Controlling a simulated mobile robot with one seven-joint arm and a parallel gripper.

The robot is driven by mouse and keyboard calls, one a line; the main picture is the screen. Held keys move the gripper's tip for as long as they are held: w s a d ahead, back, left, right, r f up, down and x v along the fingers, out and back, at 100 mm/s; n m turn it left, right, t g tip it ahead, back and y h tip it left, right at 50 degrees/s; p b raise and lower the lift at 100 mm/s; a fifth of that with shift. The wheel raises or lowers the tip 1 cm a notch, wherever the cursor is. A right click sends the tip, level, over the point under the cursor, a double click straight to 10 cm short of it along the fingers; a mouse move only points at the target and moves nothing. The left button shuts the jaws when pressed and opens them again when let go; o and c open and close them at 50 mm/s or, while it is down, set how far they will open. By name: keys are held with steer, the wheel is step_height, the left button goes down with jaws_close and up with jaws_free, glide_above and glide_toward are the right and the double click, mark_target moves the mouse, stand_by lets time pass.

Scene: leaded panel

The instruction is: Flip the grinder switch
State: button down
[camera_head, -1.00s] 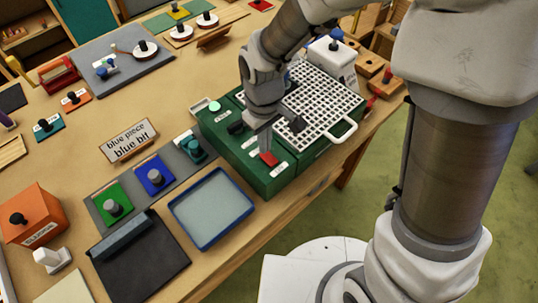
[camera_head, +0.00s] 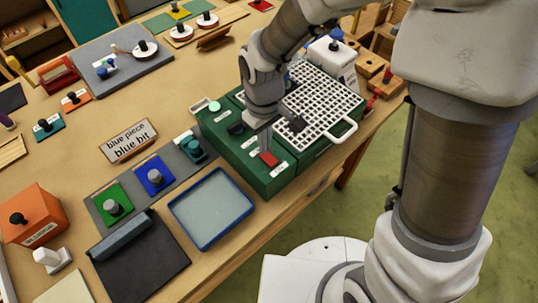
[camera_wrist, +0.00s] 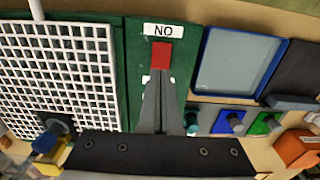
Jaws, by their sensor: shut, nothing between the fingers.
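The grinder is a green box (camera_head: 222,147) with a white grid top (camera_head: 318,105), standing near the table's front edge. Its red switch (camera_head: 268,159) is on the green top left of the grid; it also shows in the wrist view (camera_wrist: 161,55). A white label (camera_wrist: 163,30) beside the switch reads "NO" in the wrist view, perhaps "ON" upside down. My gripper (camera_head: 265,149) is shut and empty, pointing down at the switch. In the wrist view its fingertips (camera_wrist: 160,77) are right at the switch's near edge. I cannot tell whether they touch it. The fingers hide part of the green top.
A blue-rimmed tray (camera_head: 211,208) lies beside the grinder. Green and blue knobbed pieces (camera_head: 154,175) sit on a grey strip to the left. A sign (camera_head: 130,140) reads "blue piece blue bit".

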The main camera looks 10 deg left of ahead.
steer(key=shift+f+b, duration=0.75)
steer(key=shift+f, duration=0.15)
stand_by(0.5)
steer(key=shift+r+p, duration=2.7)
steer(key=shift+r, duration=0.85)
